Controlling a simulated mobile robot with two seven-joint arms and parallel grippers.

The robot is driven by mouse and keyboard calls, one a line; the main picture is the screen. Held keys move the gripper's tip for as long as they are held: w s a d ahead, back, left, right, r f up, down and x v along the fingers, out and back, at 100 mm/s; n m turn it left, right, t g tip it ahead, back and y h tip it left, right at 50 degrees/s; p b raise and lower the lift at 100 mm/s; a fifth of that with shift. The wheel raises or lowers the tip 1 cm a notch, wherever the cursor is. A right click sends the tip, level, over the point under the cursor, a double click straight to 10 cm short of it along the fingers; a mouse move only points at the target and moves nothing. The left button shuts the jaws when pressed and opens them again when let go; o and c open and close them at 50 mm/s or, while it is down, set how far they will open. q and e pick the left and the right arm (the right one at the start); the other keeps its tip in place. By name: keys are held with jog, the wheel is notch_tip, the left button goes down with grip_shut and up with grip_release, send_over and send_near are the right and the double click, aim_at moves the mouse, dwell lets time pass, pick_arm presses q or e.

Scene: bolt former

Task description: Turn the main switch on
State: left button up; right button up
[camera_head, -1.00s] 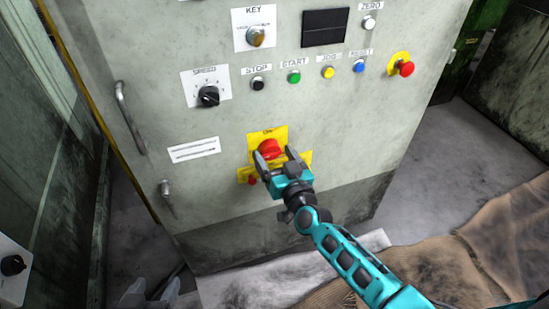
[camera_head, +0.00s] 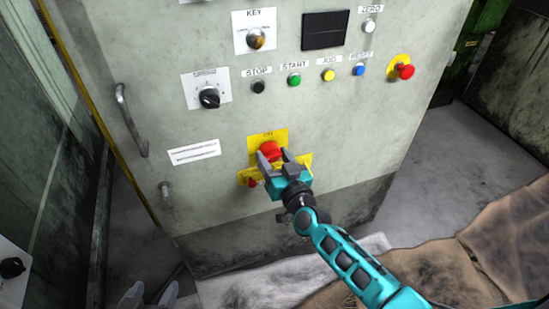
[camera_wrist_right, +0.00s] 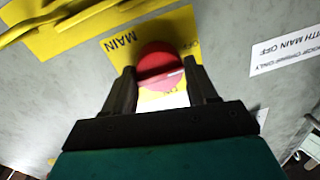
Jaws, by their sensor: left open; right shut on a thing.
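The main switch is a red round knob (camera_head: 271,149) on a yellow plate (camera_head: 281,134) low on the grey cabinet front. In the right wrist view the red knob (camera_wrist_right: 160,68) has a raised bar across it, and "MAIN" reads on the yellow plate (camera_wrist_right: 122,48). My right gripper (camera_head: 275,157) is shut on the knob, with one finger at each side in the wrist view (camera_wrist_right: 160,82). The fingers hide part of the knob and the lower plate. My left gripper (camera_head: 150,294) shows only as grey fingertips, apart and empty, at the bottom left.
Above are a black speed dial (camera_head: 209,98), a key switch (camera_head: 256,39), a row of coloured buttons (camera_head: 294,80) and a red emergency button (camera_head: 405,71). A metal handle (camera_head: 130,120) juts out at the left. A brown cloth (camera_head: 480,250) lies at lower right.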

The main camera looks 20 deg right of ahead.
jog(key=shift+d+m, duration=0.1)
jog(key=shift+m, duration=0.2)
jog(key=m+b, duration=0.1)
jog(key=m, duration=0.1)
jog(key=shift+f+m, duration=0.1)
jog(key=shift+m, duration=0.2)
jog(key=m+b, duration=0.1)
jog(key=m, duration=0.2)
jog(key=shift+f+m, duration=0.1)
jog(key=shift+m, duration=0.3)
jog(key=m+b, duration=0.1)
jog(key=m, duration=0.5)
jog(key=shift+f+m+t+h+b, duration=0.1)
jog(key=shift+m+t+h+b, duration=0.25)
jog(key=shift+m+t+h, duration=0.05)
jog(key=m+b, duration=0.1)
jog(key=m, duration=0.3)
jog(key=shift+m, duration=0.6)
jog(key=o, duration=1)
